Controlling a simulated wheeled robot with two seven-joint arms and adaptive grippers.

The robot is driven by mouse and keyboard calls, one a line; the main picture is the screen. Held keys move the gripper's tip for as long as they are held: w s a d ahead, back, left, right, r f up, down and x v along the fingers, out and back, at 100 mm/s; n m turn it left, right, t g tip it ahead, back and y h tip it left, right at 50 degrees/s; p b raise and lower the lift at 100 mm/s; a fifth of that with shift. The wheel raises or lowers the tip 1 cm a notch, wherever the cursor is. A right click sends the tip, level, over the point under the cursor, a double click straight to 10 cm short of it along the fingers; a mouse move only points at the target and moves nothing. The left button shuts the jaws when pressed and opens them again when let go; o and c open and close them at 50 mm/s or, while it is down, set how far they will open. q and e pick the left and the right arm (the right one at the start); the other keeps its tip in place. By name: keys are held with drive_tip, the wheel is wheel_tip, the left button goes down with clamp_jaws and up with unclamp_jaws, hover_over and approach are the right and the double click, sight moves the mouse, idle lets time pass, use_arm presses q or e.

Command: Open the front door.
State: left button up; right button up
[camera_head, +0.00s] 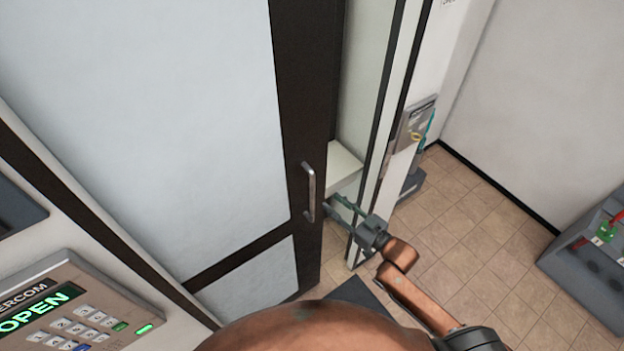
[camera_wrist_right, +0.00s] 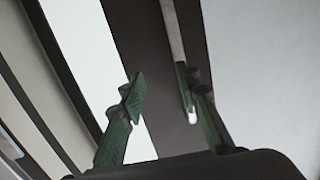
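The front door (camera_head: 190,110) has pale panels in a dark frame. Its dark stile also shows in the right wrist view (camera_wrist_right: 135,30). A vertical metal handle (camera_head: 309,192) stands on the stile near the door's free edge. To the right of that edge, a pale interior shows; the door looks ajar, though how far is hard to tell. My right gripper (camera_head: 334,206) is open at the door edge beside the handle's lower end. In the right wrist view the handle (camera_wrist_right: 174,35) overlaps the right finger, apart from the left one. My left gripper is out of view.
An intercom panel (camera_head: 75,305) reading OPEN is at the lower left. A glass panel with a dark frame (camera_head: 385,110) stands right of the door. A grey box (camera_head: 590,265) is at the far right. Tiled floor (camera_head: 470,235) between is clear.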

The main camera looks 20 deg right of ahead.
sight(312, 186)
wheel_tip(312, 186, up, 6)
drive_tip(key=a+y, duration=0.1)
drive_tip(key=a, duration=0.2)
drive_tip(key=shift+n, duration=0.3)
drive_tip(key=p+x, duration=0.2)
drive_tip(key=x, duration=0.4)
drive_tip(key=shift+w+a+f, duration=0.1)
drive_tip(key=shift+a+f, duration=0.05)
drive_tip(key=shift+f, duration=0.05)
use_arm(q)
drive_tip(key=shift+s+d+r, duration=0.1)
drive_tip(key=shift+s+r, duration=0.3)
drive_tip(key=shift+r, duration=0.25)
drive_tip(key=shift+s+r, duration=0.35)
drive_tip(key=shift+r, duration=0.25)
use_arm(e)
drive_tip(key=shift+c, duration=0.7)
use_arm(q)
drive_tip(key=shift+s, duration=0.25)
use_arm(e)
clamp_jaws()
